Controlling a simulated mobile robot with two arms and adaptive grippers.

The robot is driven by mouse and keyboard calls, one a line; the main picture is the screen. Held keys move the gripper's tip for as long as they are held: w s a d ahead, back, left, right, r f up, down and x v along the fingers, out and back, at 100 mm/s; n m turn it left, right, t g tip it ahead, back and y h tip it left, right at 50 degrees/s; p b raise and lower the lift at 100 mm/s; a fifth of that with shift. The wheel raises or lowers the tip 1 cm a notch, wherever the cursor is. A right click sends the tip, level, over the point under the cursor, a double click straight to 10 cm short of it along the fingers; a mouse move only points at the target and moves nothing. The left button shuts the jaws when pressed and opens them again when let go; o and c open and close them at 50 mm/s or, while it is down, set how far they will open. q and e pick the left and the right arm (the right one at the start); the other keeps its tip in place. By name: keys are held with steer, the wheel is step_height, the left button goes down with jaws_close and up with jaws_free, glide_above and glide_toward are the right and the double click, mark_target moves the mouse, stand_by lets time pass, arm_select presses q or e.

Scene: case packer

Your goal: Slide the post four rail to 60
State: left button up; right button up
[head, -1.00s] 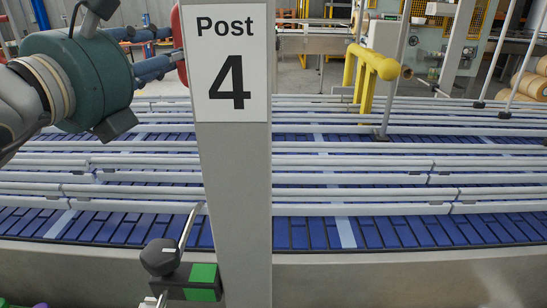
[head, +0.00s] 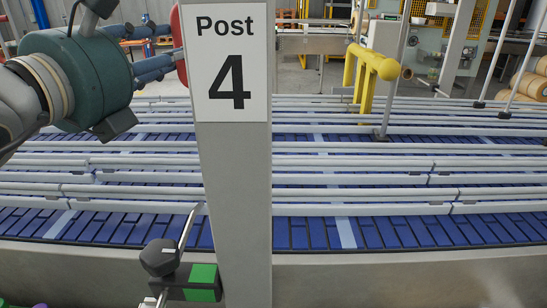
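A grey upright post (head: 232,200) stands in front of the conveyor with a white sign (head: 231,62) reading "Post 4". Low on its left side is a black clamp block with a green face (head: 202,283). A lever (head: 187,230) with a black knob (head: 160,257) stands up at a tilt beside the block. My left arm comes in from the upper left with a teal joint. Its fingers cannot be made out clearly, so I cannot tell their opening or any contact. Small pale parts show below the knob at the bottom edge. No scale or number 60 is visible. My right gripper is not in view.
Several long white guide rails (head: 360,209) run across the blue conveyor (head: 420,233) behind the post. A grey frame edge (head: 400,275) runs along the front. A yellow barrier (head: 372,63) and thin grey uprights stand farther back.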

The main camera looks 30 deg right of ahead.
arm_select(q)
steer(key=b+v, duration=0.3)
steer(key=v, duration=0.4)
steer(key=shift+b, duration=0.3)
steer(key=shift+s+d, duration=0.1)
steer(key=shift+d, duration=0.05)
stand_by(0.3)
steer(key=shift+f, duration=0.1)
